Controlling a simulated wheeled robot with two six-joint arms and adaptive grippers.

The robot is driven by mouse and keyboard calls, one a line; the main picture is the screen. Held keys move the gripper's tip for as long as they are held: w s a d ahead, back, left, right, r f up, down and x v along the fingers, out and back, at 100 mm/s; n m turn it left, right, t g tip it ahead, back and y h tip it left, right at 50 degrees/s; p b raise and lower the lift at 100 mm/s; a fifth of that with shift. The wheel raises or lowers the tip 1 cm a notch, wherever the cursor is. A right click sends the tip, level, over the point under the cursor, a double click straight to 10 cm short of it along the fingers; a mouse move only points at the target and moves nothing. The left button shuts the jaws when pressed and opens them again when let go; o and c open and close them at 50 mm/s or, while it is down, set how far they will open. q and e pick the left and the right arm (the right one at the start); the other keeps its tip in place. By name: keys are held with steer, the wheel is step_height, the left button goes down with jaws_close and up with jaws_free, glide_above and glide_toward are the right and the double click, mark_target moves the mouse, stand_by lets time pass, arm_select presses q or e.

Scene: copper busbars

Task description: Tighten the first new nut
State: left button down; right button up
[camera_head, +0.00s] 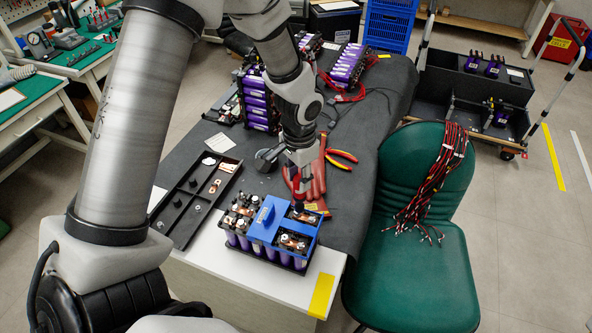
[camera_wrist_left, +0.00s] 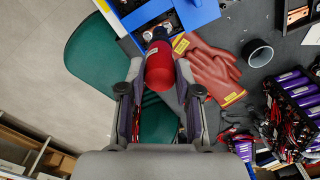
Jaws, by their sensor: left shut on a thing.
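My left gripper (camera_head: 301,172) points down over the near end of the table. It is shut on a red cylindrical tool (camera_wrist_left: 160,66), which sits between the fingers in the left wrist view. The tool also shows as red below the gripper in the head view, over the far right corner of the battery module (camera_head: 265,235). The module has purple cells, a blue cover (camera_head: 268,218) and copper busbars (camera_head: 294,242) in its openings. The tool's tip and the nut under it are too small or hidden to make out. My right gripper is not in view.
Red gloves (camera_wrist_left: 215,70) lie beside the module, with red-handled pliers (camera_head: 340,157) and a dark round cup (camera_wrist_left: 257,53) near. A black parts tray (camera_head: 160,222) lies left of the module. A green chair (camera_head: 415,262) with cables stands at the right.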

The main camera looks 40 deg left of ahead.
arm_select(q)
steer(key=shift+s+a+f, duration=0.1)
steer(key=shift+a+f, duration=0.2)
steer(key=shift+f, duration=0.2)
steer(key=shift+w+a+f, duration=0.25)
steer(key=shift+w+a, duration=0.05)
steer(key=shift+a, duration=0.05)
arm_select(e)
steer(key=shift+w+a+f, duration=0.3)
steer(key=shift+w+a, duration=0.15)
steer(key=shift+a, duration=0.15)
arm_select(q)
steer(key=shift+d, duration=0.15)
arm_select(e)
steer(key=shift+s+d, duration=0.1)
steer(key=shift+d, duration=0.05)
arm_select(q)
steer(key=shift+f+p, duration=0.1)
steer(key=shift+p, duration=0.2)
steer(key=shift+w+a, duration=0.1)
steer(key=shift+a, duration=0.1)
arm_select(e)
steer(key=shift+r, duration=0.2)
